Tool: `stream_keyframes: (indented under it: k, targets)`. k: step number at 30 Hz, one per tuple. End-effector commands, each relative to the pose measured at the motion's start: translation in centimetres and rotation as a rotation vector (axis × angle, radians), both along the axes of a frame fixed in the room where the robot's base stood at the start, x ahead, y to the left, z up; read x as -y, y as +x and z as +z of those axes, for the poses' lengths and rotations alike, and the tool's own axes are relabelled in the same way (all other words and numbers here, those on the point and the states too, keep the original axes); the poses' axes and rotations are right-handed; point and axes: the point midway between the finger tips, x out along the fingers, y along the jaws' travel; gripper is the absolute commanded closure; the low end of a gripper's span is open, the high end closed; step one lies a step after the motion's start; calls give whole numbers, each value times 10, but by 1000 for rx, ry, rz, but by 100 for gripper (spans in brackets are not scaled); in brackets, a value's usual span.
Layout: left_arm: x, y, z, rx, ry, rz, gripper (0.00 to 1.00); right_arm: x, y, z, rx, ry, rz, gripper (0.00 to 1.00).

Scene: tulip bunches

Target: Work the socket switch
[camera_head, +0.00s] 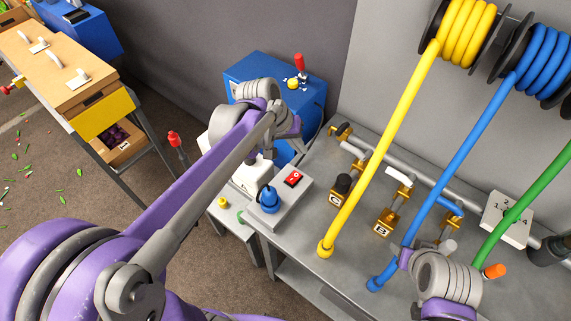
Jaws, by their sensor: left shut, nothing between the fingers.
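The socket is a grey box (281,200) at the left end of the grey bench. Its red rocker switch (292,179) is on top. A blue plug (269,197) stands in the box in front of the switch. My left arm reaches in from the lower left, and its gripper (262,154) is behind the box, partly hidden by my own wrist. It is shut and empty, and looks apart from the switch. I cannot tell its height above the bench. My right arm's joint shows at the lower right; its gripper is out of sight.
Yellow (384,130), blue (462,158) and green (528,205) hoses run down to the bench (318,211). Brass valves (387,222) and a pipe stand right of the socket. A blue cabinet (262,68) is behind. A wooden-topped cart (62,60) stands at the far left.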

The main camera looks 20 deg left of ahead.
Motion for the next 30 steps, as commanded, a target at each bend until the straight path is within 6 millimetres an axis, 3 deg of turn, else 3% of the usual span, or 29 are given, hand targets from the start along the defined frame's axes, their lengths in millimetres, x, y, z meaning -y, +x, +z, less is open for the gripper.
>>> stream_keyframes:
  k: [4,18,30]
  targets:
    - [1,7,0,-8,-15,0,100,0,1,1,1,0,0,50]
    - [1,6,-4,-9,-15,1,100,0,-1,-2,-2,0,0,50]
    - [-5,-11,-47,-13,-14,1,100,0,-17,-33,-33,0,0,50]
